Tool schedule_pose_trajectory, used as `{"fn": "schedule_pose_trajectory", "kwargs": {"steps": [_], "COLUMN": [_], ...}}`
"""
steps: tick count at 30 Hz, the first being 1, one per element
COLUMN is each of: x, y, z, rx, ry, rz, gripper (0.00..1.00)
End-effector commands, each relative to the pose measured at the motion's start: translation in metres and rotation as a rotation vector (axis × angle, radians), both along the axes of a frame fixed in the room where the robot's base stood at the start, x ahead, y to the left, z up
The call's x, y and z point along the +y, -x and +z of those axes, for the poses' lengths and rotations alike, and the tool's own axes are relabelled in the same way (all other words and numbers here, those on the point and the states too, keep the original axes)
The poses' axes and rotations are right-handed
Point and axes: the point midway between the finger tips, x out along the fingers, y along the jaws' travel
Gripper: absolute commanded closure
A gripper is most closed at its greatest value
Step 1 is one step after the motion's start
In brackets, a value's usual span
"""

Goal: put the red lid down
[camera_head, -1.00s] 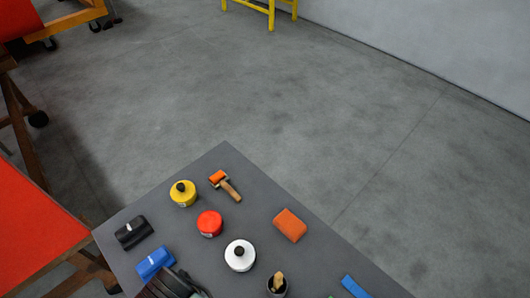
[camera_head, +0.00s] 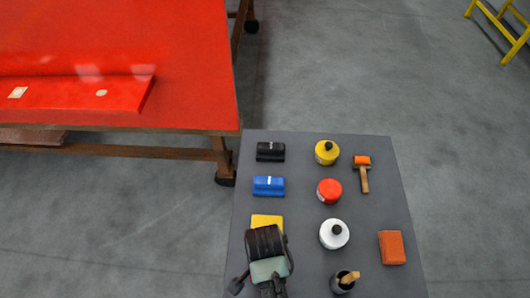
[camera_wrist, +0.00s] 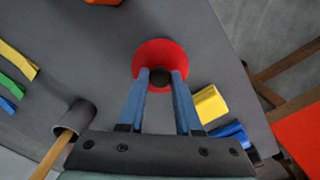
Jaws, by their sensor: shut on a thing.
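My gripper (camera_wrist: 160,76) is shut on the dark knob of the red lid (camera_wrist: 148,53), a round red disc in the upper middle of the wrist view. Whether the lid touches the grey tabletop (camera_wrist: 105,70) or hangs above it, I cannot tell. In the head view my wrist hides the fingers and the lid, over the near left part of the table (camera_head: 300,150). The red tin (camera_head: 329,191) stands in the middle of the table, with no knob on top.
Blue block (camera_head: 269,186), black block (camera_head: 270,151) and yellow block (camera_head: 267,221) line the left side. A red-topped bench (camera_head: 190,80) is behind left.

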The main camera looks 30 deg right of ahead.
Motion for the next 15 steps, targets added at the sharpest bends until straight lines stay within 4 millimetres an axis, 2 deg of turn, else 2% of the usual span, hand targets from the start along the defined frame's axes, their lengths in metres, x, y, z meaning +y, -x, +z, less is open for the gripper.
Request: {"fn": "schedule_pose_trajectory", "kwargs": {"steps": [6, 15], "x": [0.0, 0.0], "y": [0.0, 0.0], "z": [-0.028, -0.033], "rx": [0.002, -0.001], "ry": [-0.001, 0.0], "rz": [0.0, 0.0], "gripper": [1.0, 1.0]}}
